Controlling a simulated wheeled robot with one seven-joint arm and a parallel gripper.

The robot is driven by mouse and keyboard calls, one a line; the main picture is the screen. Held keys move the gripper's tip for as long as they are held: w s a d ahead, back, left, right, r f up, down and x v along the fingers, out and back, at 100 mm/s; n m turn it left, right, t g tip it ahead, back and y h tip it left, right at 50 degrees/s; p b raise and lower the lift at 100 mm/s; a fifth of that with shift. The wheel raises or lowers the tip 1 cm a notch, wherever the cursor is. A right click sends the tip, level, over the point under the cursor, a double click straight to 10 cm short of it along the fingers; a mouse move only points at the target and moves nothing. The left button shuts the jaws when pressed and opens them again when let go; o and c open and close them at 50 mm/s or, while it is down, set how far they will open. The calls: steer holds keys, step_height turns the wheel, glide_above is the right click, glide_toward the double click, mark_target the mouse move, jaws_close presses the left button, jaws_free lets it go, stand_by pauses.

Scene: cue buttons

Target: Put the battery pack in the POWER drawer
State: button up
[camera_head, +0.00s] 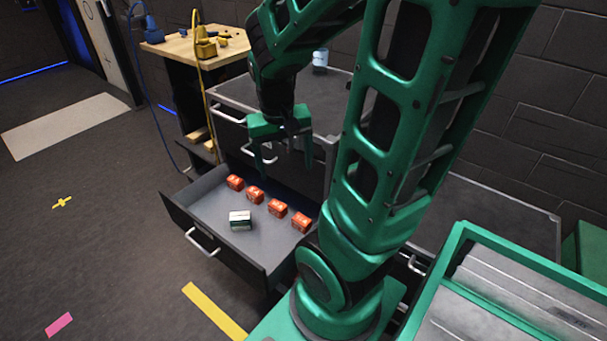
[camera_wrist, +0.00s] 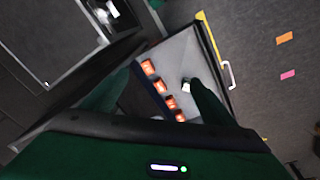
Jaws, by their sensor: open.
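A drawer (camera_head: 213,199) stands pulled out of a dark cabinet, and its label cannot be read. A small dark-green and white block (camera_head: 240,220), which looks like the battery pack, lies on the drawer floor near its front. Several orange-red blocks (camera_head: 277,208) sit in a row behind it. My gripper (camera_head: 287,165) hangs above the back of the drawer, apart from the blocks, with its fingers spread and nothing between them. In the wrist view the drawer (camera_wrist: 208,62) shows beyond the fingers, and the white end of the block (camera_wrist: 186,86) is partly hidden by one finger.
A wooden-topped bench (camera_head: 190,45) with yellow and blue items stands at the back left. A small blue-white container (camera_head: 320,57) stands on the cabinet top (camera_head: 335,90). The floor left of the drawer is mostly clear, with coloured tape marks.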

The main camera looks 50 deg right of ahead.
steer(key=s+a+r+n+y, duration=0.1)
steer(key=s+a+r, duration=0.2)
steer(key=s, duration=0.6)
steer(key=shift+s+a+r+y, duration=0.35)
steer(key=shift+s+r+y, duration=0.05)
steer(key=shift+r, duration=0.15)
steer(key=shift+w, duration=0.15)
steer(key=shift+w+f, duration=0.25)
steer(key=shift+w, duration=0.25)
